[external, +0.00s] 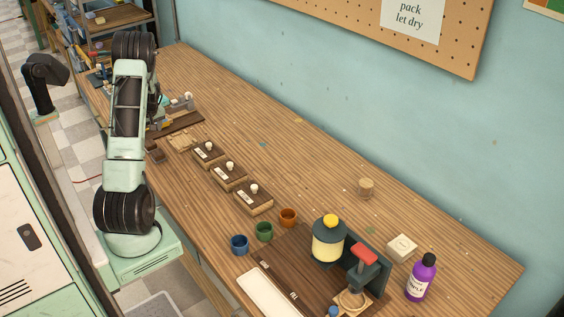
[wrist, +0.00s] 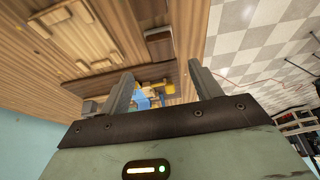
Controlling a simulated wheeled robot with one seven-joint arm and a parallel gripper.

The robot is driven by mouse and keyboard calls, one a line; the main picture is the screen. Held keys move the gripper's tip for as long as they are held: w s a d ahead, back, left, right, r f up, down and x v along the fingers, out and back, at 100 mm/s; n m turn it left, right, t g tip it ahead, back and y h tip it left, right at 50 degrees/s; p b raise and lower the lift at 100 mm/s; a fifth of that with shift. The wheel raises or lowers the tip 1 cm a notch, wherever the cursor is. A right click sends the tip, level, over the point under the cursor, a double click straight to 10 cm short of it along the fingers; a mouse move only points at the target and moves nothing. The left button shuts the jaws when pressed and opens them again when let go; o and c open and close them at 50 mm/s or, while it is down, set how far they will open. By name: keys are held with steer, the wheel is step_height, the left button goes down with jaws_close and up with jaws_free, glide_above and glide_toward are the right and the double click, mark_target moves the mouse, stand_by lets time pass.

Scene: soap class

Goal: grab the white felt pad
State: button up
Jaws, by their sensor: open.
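A flat white rectangle (external: 268,296), possibly the felt pad, lies at the front edge of the dark board in the external view and is cut by the bottom edge. A squarish cream block (external: 402,248) sits farther right on the bench; I cannot tell its material. My gripper (wrist: 161,88) is open, its two fingers apart in the wrist view with nothing held between them. Blue and yellow items (wrist: 150,98) show beyond the fingertips. In the external view my gripper is mostly hidden behind my arm at the left, far from the white rectangle.
On the wooden bench (external: 320,165) stand several dark blocks with white knobs (external: 228,175), blue (external: 239,244), green (external: 264,231) and orange (external: 288,217) cups, a yellow-topped jar (external: 328,242), a red-handled press (external: 366,272) and a purple bottle (external: 421,279). The bench's back middle is mostly clear.

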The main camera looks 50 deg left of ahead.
mark_target(150, 143)
steer(key=shift+p+x, duration=0.65)
steer(key=shift+x, duration=2.95)
steer(key=shift+s, duration=0.15)
steer(key=c, duration=1.1)
